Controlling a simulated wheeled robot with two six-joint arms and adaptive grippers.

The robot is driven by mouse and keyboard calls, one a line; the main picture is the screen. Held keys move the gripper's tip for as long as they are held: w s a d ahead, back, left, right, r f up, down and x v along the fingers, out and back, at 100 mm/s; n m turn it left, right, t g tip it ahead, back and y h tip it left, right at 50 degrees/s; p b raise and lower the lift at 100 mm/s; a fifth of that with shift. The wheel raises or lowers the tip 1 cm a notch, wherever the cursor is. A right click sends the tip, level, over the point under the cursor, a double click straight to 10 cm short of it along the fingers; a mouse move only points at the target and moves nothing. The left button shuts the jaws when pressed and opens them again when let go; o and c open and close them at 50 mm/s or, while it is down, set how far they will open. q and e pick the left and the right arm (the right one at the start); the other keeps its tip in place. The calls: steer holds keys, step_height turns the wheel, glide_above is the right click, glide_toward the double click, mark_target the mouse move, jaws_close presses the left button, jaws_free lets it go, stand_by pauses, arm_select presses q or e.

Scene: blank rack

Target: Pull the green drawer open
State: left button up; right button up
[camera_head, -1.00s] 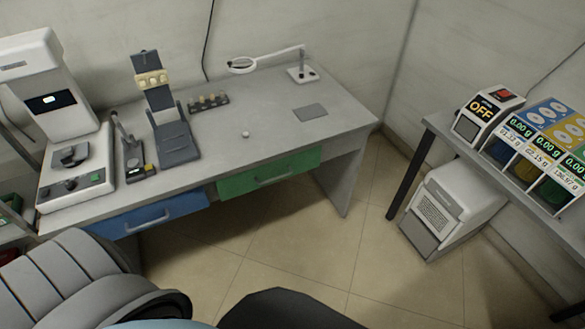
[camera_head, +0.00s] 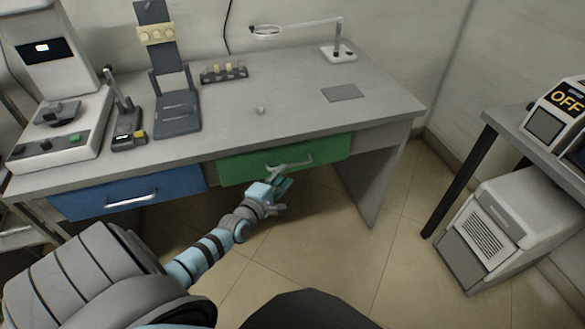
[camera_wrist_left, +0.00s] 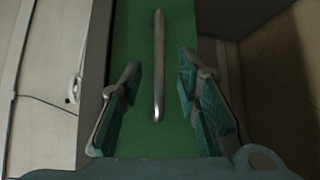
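The green drawer (camera_head: 330,149) sits under the right part of the grey desk, and its front looks flush with the desk. Its metal handle (camera_head: 290,165) runs along the front. My left gripper (camera_head: 280,190) is just in front of and below the drawer, near the handle's left part. In the left wrist view the green drawer front (camera_wrist_left: 220,14) fills the middle, and the handle (camera_wrist_left: 158,65) stands between the two spread teal fingers of my left gripper (camera_wrist_left: 160,90), with a gap on each side. My right gripper is not in view.
A blue drawer (camera_head: 170,188) with a handle is to the left. The grey desk (camera_head: 290,115) carries a microscope-like device (camera_head: 60,130), a dark stand (camera_head: 177,115) and a magnifier lamp (camera_head: 338,52). A white machine (camera_head: 505,225) stands on the floor at right. Open floor lies before the drawer.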

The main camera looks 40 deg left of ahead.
mark_target(291, 166)
arm_select(q)
steer(key=b+x, duration=0.3)
steer(key=x, duration=0.2)
steer(key=shift+w+a+f+b, duration=0.15)
steer(key=shift+w+a+b, duration=0.05)
steer(key=shift+w+b, duration=0.15)
steer(key=shift+w, duration=0.4)
steer(key=c, duration=0.6)
jaws_close()
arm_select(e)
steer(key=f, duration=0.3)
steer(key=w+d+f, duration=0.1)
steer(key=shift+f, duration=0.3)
